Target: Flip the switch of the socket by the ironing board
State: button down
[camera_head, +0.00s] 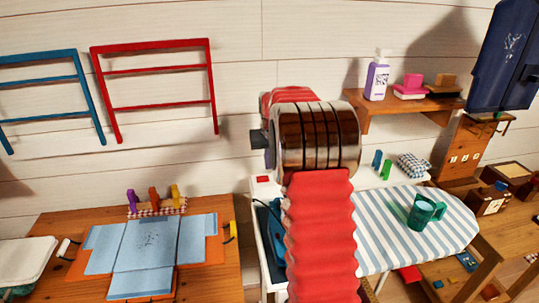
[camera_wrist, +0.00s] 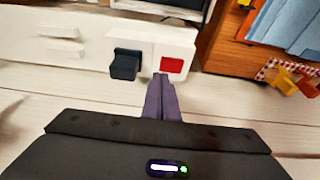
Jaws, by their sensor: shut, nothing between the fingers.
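The white socket (camera_wrist: 146,62) is in the upper middle of the wrist view. A black plug (camera_wrist: 125,65) sits in its left half, and its red switch (camera_wrist: 172,65) is on the right half. My gripper (camera_wrist: 162,78) is shut and empty.
A green mug (camera_head: 421,212) stands on the board. A wooden shelf (camera_head: 385,103) is on the wall.

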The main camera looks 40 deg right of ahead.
aim_at(265, 178)
jog(key=shift+f, duration=2.2)
jog(key=shift+f, duration=0.1)
jog(key=shift+d+f, duration=0.1)
jog(key=shift+f, duration=0.05)
jog(key=shift+w+a+r, duration=0.3)
jog(key=shift+a+r, duration=0.05)
jog(key=shift+a, duration=0.3)
